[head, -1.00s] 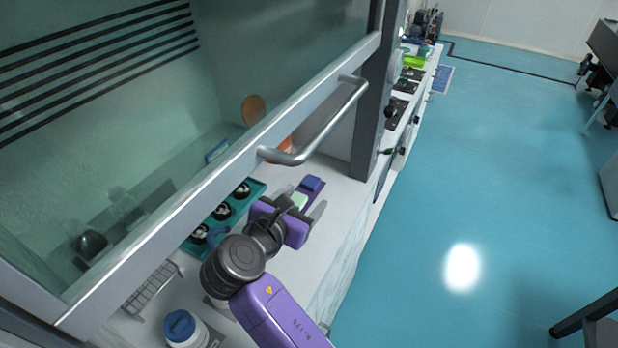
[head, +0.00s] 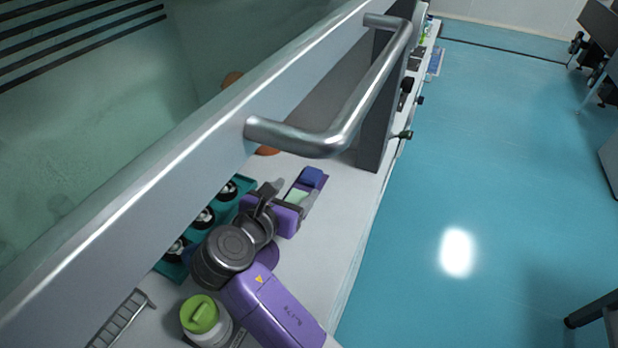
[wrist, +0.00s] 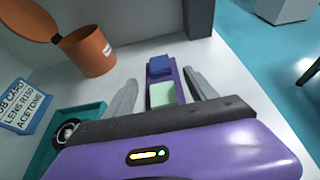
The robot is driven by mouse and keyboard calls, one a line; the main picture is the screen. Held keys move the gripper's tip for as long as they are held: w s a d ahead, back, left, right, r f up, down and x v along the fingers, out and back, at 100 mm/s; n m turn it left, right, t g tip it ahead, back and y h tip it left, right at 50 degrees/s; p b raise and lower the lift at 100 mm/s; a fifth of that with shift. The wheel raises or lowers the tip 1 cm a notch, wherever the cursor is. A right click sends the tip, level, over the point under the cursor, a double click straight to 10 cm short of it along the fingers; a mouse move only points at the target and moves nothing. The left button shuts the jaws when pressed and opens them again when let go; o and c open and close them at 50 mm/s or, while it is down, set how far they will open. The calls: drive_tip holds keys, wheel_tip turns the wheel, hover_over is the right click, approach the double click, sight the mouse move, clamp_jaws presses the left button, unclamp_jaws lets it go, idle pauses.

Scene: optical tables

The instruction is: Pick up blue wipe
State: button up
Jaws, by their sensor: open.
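The blue wipe (head: 311,177) is a small blue block at the far end of a narrow purple holder on the white bench. In the wrist view the blue wipe (wrist: 159,67) lies ahead of my gripper, near the line between the fingertips. A pale green wipe (wrist: 161,95) sits nearer in the same purple holder (wrist: 178,79). My gripper (wrist: 160,77) is open and empty, with one grey finger on each side of the holder. In the head view my gripper (head: 294,194) is over the near part of the holder; its height above it is hard to tell.
A glass sash with a metal handle (head: 340,125) hangs close above the arm. A teal tray (head: 243,184) with round black parts lies left. An orange bin (wrist: 92,52) stands ahead left. A green-capped bottle (head: 200,314) stands near my arm. Bench right of the holder is clear.

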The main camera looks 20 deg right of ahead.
sight(307, 180)
drive_tip(key=x, duration=0.7)
drive_tip(key=shift+w+f, duration=0.1)
drive_tip(key=shift+f, duration=0.25)
drive_tip(key=shift+c, duration=0.4)
drive_tip(key=c, duration=1.3)
drive_tip(key=shift+r, duration=0.1)
